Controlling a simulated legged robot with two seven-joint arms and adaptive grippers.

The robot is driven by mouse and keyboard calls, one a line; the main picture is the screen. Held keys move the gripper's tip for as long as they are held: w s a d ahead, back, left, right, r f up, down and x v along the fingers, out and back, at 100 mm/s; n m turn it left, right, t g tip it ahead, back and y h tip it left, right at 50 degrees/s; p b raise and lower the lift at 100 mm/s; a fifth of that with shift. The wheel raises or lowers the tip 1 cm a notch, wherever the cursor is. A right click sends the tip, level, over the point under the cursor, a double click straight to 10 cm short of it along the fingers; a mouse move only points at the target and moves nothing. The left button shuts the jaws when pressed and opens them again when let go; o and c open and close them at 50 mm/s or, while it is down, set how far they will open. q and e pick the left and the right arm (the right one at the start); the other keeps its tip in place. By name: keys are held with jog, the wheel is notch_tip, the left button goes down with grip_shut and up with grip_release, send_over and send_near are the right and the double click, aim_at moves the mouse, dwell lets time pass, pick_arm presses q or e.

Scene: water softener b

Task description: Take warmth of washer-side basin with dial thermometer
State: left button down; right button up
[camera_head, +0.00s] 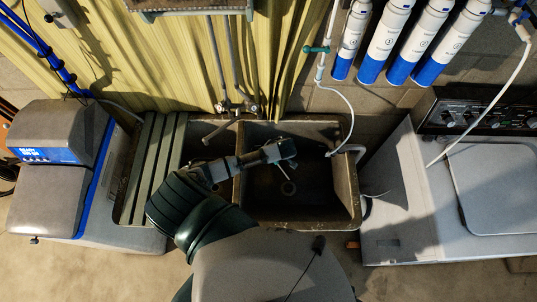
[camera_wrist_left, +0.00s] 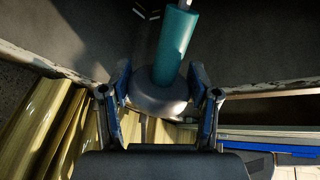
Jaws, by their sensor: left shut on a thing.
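The washer-side basin (camera_head: 345,185) is the right half of a worn double sink in the head view, dark inside, with a round drain (camera_head: 288,188) at its bottom. My left gripper (camera_head: 287,150) is over this basin, near its back left part. In the left wrist view my left gripper (camera_wrist_left: 160,88) is shut on the dial thermometer, with its round grey head (camera_wrist_left: 158,98) between the fingers. A teal sleeve (camera_wrist_left: 175,45) extends from the head, away from the gripper. The dial face and the stem tip cannot be made out. My right gripper is not in view.
The left basin (camera_head: 205,135) lies under my left arm, beside a slatted board (camera_head: 150,165). A faucet (camera_head: 236,108) stands behind the divider. The washer (camera_head: 400,215) is at right, filter cylinders (camera_head: 385,40) hang behind, and a water softener (camera_head: 60,160) stands at left.

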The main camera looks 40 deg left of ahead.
pick_arm(q)
jog(key=shift+r, duration=5.85)
